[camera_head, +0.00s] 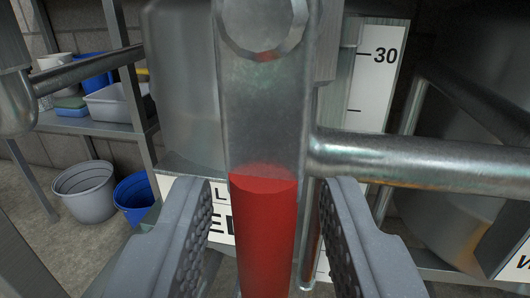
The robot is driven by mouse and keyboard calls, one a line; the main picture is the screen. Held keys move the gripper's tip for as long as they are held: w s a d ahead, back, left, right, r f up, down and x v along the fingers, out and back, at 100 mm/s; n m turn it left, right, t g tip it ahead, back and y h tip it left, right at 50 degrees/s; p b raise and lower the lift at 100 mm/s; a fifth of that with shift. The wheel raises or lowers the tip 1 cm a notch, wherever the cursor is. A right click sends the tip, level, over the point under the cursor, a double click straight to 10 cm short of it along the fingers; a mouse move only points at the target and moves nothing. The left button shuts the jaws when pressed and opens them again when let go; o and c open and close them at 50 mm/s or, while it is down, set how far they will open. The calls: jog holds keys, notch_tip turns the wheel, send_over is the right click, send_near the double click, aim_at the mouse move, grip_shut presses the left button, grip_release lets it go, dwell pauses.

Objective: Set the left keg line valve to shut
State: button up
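The valve's lever is a flat metal arm (262,115) with a red grip (265,230) on its lower end. It hangs straight down from a round bolt head (262,25) at the top of the view. A horizontal metal pipe (420,160) runs off to the right beside the lever. My gripper (268,192) is open, with one finger on each side of the red grip. Gaps show between the grip and both fingers. The grip's lower end is cut off by the frame. A white label (222,222) behind is partly hidden by the grip and left finger.
A scale board marked 30 (378,75) stands behind at the right. Another pipe (90,70) is at the left. A shelf (100,125) holds tubs; a grey bucket (88,190) and a blue bucket (135,195) stand below. Large grey tanks stand behind.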

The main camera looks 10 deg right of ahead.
jog(key=shift+w+d, duration=0.1)
jog(key=shift+w, duration=0.25)
jog(key=shift+c, duration=0.3)
grip_shut()
